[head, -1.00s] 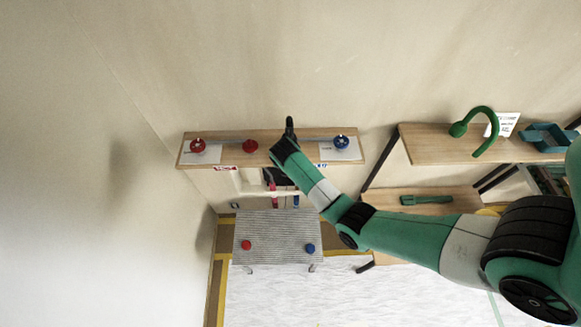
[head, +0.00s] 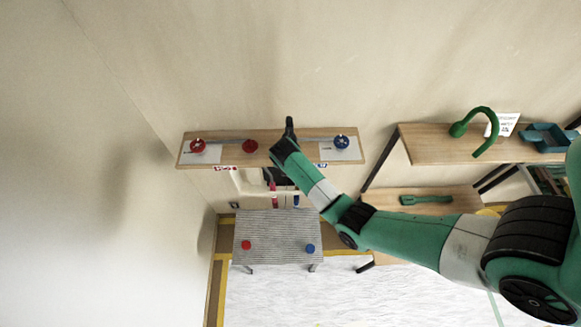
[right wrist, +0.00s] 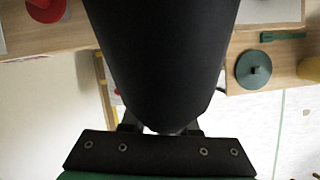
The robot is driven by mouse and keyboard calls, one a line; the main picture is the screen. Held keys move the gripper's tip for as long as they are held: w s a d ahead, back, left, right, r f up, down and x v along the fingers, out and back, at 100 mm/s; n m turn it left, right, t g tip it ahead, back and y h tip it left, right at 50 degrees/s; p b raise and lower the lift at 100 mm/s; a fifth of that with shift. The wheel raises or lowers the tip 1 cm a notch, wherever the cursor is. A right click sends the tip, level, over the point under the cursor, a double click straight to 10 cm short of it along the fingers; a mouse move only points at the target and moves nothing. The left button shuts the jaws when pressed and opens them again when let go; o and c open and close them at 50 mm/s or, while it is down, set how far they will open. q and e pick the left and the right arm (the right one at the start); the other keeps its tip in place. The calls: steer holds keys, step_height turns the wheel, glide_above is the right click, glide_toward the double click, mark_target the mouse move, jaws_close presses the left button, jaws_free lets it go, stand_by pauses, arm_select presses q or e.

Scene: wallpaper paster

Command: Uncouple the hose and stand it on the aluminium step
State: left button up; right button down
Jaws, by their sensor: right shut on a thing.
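My right gripper (right wrist: 160,130) is shut on a dark, tapered cylindrical thing (right wrist: 160,60) that fills the middle of the right wrist view. In the head view a black end (head: 289,127) sticks up past my right wrist at the wall shelf. I cannot tell whether this is the hose or whether it is still coupled; my arm and the dark body hide the joint. The aluminium step (head: 276,228), a ribbed grey platform, stands below the wall shelf, with a red knob (head: 246,245) and a blue knob (head: 310,248) near its front edge. My left gripper is out of view.
The wall shelf (head: 225,150) carries a red valve (head: 197,146), a red knob (head: 249,146) and a blue valve (head: 342,142). On the right shelf (head: 425,145) are a green curved thing (head: 482,130) and a teal box (head: 545,138). The step's middle is clear.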

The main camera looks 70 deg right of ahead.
steer(key=shift+r, duration=0.15)
steer(key=shift+r, duration=2.15)
steer(key=shift+w+r, duration=0.1)
steer(key=shift+r, duration=0.05)
steer(key=shift+r, duration=1.85)
